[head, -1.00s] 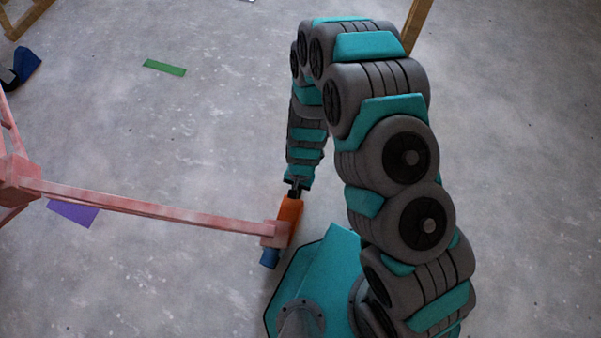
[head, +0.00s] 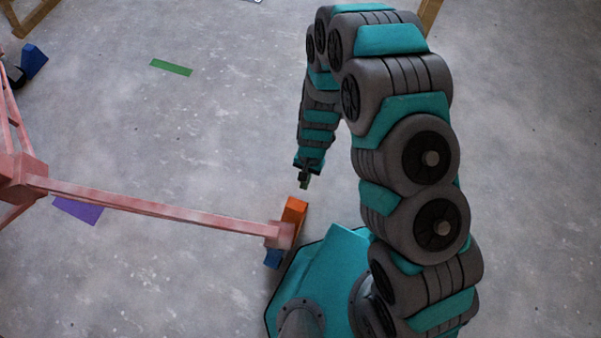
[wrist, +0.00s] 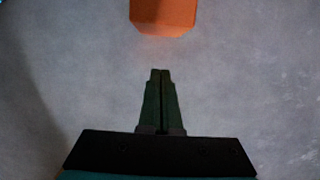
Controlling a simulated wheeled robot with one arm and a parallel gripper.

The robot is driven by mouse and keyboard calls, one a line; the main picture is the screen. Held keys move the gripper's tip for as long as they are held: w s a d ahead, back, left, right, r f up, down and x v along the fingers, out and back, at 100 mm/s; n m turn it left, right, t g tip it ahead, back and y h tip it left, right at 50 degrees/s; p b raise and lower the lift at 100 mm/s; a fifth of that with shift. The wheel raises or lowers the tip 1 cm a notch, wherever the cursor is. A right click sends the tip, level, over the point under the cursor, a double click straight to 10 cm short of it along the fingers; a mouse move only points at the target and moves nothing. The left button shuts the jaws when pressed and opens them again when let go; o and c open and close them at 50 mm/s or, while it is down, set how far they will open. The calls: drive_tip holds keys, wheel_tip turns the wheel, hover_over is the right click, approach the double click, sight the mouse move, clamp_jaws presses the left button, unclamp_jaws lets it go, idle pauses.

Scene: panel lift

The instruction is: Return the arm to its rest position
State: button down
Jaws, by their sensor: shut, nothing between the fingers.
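My gripper (head: 304,182) hangs at the end of my grey and teal arm, just above and apart from an orange block in the head view. In the wrist view my gripper (wrist: 161,73) has its two dark green fingers pressed together with nothing between them. The orange block (head: 294,210) stands at the end of a pink beam (head: 160,207), and its near end also shows at the top of the wrist view (wrist: 163,14). A gap of bare floor separates the fingertips from the block there.
A blue block (head: 273,259) sits by the beam's end, close to my base. The pink frame (head: 20,175) stands at left. A purple sheet (head: 78,210) and a green strip (head: 171,67) lie on the grey floor. Wooden legs (head: 430,14) show at the top. The right floor is clear.

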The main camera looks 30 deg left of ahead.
drive_tip(key=v, duration=0.6)
drive_tip(key=shift+w+r, duration=0.3)
drive_tip(key=shift+w, duration=0.1)
drive_tip(key=shift+a, duration=0.1)
drive_tip(key=w+d+r+p, duration=0.15)
drive_tip(key=d+r, duration=0.35)
drive_tip(key=r, duration=0.5)
drive_tip(key=w+d+r+y+p, duration=0.1)
drive_tip(key=d+r+p, duration=0.1)
drive_tip(key=d+r, duration=0.5)
drive_tip(key=w+d+r+p, duration=0.1)
drive_tip(key=d+r+p, duration=0.15)
drive_tip(key=r, duration=0.95)
drive_tip(key=s+d+r+m+t+p, duration=0.1)
drive_tip(key=s+d+r+p, duration=0.2)
drive_tip(key=s+d+r, duration=1.1)
wheel_tip(320, 180, up, 2)
drive_tip(key=d, duration=0.2)
drive_tip(key=shift+s+d+r+h, duration=0.2)
drive_tip(key=shift+s+d+h, duration=0.15)
drive_tip(key=shift+d+h, duration=0.05)
